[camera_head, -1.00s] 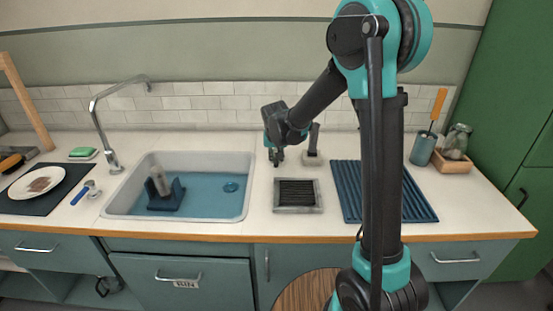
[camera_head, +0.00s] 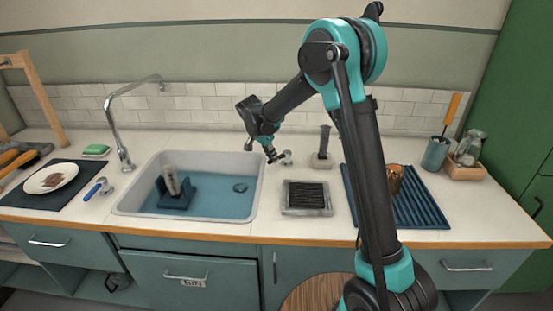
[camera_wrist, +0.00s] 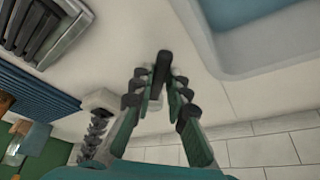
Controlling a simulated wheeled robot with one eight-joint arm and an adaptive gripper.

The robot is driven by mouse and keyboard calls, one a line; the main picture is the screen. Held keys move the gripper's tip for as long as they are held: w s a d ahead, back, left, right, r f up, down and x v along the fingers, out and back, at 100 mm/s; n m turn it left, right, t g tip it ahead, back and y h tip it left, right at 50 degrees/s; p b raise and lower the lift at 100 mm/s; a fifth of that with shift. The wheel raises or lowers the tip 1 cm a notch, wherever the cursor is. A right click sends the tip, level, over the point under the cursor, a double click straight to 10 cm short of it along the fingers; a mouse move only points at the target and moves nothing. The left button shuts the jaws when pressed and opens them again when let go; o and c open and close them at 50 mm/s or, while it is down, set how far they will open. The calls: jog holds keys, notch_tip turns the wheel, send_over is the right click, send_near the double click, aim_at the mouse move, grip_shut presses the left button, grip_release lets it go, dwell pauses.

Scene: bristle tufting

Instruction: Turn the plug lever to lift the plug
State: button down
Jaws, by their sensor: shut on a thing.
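The plug lever's dark handle (camera_wrist: 160,68) shows between my fingertips in the wrist view. In the head view its small metal base (camera_head: 287,158) stands on the counter beside the sink's right back corner, just right of my gripper (camera_head: 271,156). My gripper is shut on the handle, and its fingers hide part of it; they also show in the wrist view (camera_wrist: 158,85). The round blue plug (camera_head: 240,187) lies under the water in the white sink (camera_head: 258,200). I cannot tell whether it is raised.
A dark post on a pale base (camera_head: 322,160) stands close to the right of the lever. A grey-framed grate (camera_head: 306,211) lies in front. A ribbed blue mat (camera_head: 425,210) holds a brown cup (camera_head: 396,180). The faucet (camera_head: 120,140) rises behind the sink's left side.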

jog(key=w+m, duration=0.1)
jog(key=w+a+m+g, duration=0.1)
jog(key=m, duration=0.1)
jog(key=shift+w+a+h, duration=0.1)
jog(key=shift+a+h, duration=0.2)
jog(key=shift+w+a+m+g+h, duration=0.15)
jog(key=shift+w+m+g, duration=0.3)
jog(key=shift+m, duration=0.5)
jog(key=shift+w+a+m+g+h, duration=0.15)
jog(key=shift+w+m+g, duration=0.1)
jog(key=shift+w+m, duration=0.55)
jog(key=shift+s+m, duration=0.1)
jog(key=shift+m, duration=0.15)
jog(key=c, duration=1.5)
grip_release()
jog(key=v, duration=1.2)
jog(key=shift+s, duration=0.1)
